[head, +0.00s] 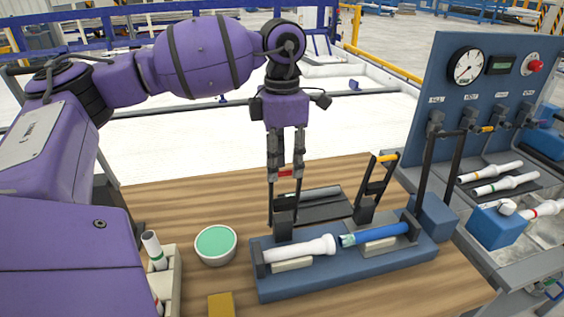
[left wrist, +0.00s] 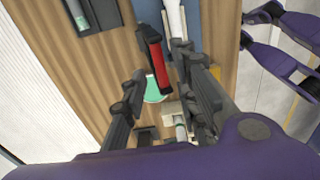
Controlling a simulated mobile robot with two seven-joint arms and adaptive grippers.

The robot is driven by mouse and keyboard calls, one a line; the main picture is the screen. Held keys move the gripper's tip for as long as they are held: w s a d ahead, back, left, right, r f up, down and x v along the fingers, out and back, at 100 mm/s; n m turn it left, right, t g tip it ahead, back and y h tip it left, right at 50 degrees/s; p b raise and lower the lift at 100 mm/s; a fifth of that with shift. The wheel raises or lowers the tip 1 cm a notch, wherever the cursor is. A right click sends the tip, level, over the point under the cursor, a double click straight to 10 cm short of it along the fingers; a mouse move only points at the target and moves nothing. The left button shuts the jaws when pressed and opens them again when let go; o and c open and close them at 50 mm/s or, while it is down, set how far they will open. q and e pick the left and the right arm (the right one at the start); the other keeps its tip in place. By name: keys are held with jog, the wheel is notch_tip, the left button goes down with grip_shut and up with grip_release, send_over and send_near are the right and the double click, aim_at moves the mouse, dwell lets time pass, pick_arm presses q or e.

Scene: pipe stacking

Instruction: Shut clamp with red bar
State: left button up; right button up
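The clamp's red bar (head: 287,174) is at the top of two dark upright arms, above the left end of a blue fixture (head: 345,273). Its dark base stands behind a white pipe (head: 300,249) lying in the fixture. My left gripper (head: 286,165) points down over the clamp, its fingertips at about the height of the bar. In the left wrist view the red bar (left wrist: 159,66) shows between the spread fingers, with gaps on both sides. I cannot tell whether a finger touches it.
A clamp with a yellow bar (head: 386,158) stands tilted at the fixture's right, behind a blue pipe (head: 375,234). A green-filled bowl (head: 215,244) and a pipe holder (head: 170,284) are at left. A gauge panel (head: 485,80) rises at right.

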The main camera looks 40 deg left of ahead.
pick_arm(q)
jog(key=shift+d+f, duration=0.1)
jog(key=shift+f, duration=0.15)
pick_arm(e)
jog(key=shift+w+a+r, duration=0.15)
jog(key=shift+w+a, duration=0.05)
jog(key=shift+w, duration=0.05)
pick_arm(q)
grip_shut()
jog(key=shift+r, duration=0.1)
jog(key=shift+s+d, duration=0.15)
pick_arm(e)
jog(key=shift+s+d, duration=0.1)
jog(key=shift+s, duration=0.05)
